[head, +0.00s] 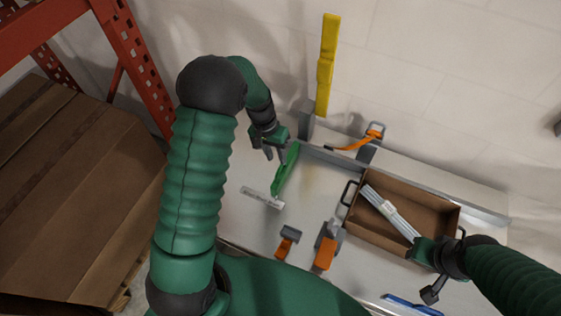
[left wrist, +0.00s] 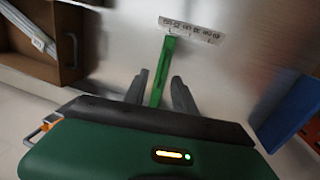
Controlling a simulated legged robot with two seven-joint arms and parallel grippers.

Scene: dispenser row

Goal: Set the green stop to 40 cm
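The green stop (head: 284,172) is a long narrow bar lying on the pale bench top. One end of it reaches the white scale strip (head: 262,198), whose numbers are too small to read surely. My left gripper (head: 272,152) is at the bar's far end, beside it in the head view. In the left wrist view the stop (left wrist: 163,68) runs between the two dark fingers, which are apart with gaps on both sides. The scale strip (left wrist: 192,30) lies past the bar's tip. My right gripper (head: 436,270) is at the box's near right corner; its fingers are unclear.
A brown open box (head: 440,201) holds a bundle of pale rods (head: 392,212). Two orange clamps (head: 325,253) (head: 286,243) stand near the front. An orange lever (head: 355,144) and a tall yellow bar (head: 327,62) are at the back. A blue item (head: 408,305) lies in front.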

